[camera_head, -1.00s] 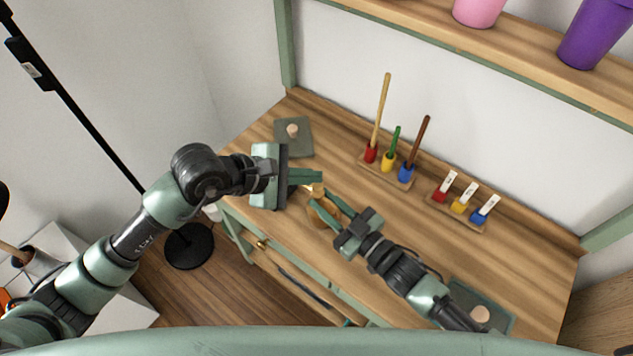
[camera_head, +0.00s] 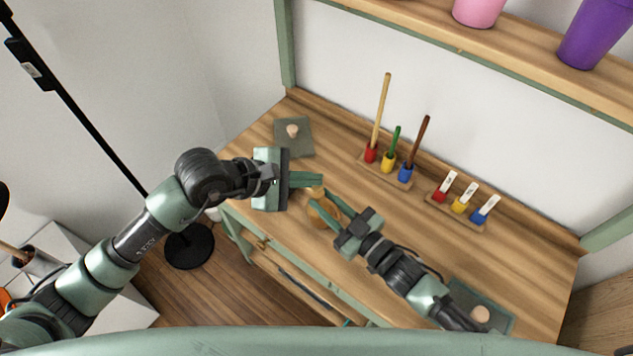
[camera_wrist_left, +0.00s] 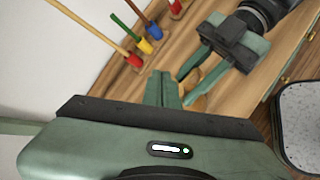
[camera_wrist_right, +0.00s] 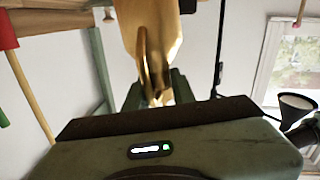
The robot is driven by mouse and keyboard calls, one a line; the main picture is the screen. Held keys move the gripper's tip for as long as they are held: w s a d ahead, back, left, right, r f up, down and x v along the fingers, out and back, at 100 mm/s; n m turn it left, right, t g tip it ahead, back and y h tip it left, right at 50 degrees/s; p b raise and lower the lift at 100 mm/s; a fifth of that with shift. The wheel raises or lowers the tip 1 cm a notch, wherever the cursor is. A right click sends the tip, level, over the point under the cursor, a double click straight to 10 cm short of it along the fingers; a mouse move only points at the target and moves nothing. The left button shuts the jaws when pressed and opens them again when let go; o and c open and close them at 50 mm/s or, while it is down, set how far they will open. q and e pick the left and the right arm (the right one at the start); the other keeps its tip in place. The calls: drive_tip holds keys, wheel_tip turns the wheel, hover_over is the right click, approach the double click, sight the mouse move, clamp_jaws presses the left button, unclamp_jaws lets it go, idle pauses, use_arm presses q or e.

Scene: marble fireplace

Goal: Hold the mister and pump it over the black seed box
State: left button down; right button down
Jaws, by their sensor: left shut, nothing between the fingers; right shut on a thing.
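The mister is a shiny brass-gold body (camera_wrist_right: 150,35), large and close in the right wrist view. In the head view it shows as a tan-gold shape (camera_head: 321,214) above the front edge of the desk. My right gripper (camera_head: 322,201) is shut on it. My left gripper (camera_head: 320,180) is shut and empty, its fingertips close beside the mister's top. In the left wrist view the shut fingers (camera_wrist_left: 164,88) lie near the mister (camera_wrist_left: 198,103); whether they touch it is unclear. I cannot clearly pick out a black seed box.
Dark grey-green squares with round knobs lie at the desk's far left (camera_head: 303,146) and near right (camera_head: 497,309). The desk middle is clear.

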use_arm(q)
drive_tip(key=shift+f, duration=0.7)
idle(0.5)
idle(0.3)
drive_tip(key=shift+r, duration=1.3)
drive_tip(key=shift+s+a+r, duration=0.15)
drive_tip(key=shift+r, duration=1.1)
drive_tip(key=shift+s+a+r, duration=0.1)
drive_tip(key=shift+r, duration=1.15)
idle(0.7)
drive_tip(key=r, duration=0.3)
drive_tip(key=shift+s+a+r, duration=0.15)
drive_tip(key=shift+a+r, duration=0.05)
drive_tip(key=shift+r, duration=0.2)
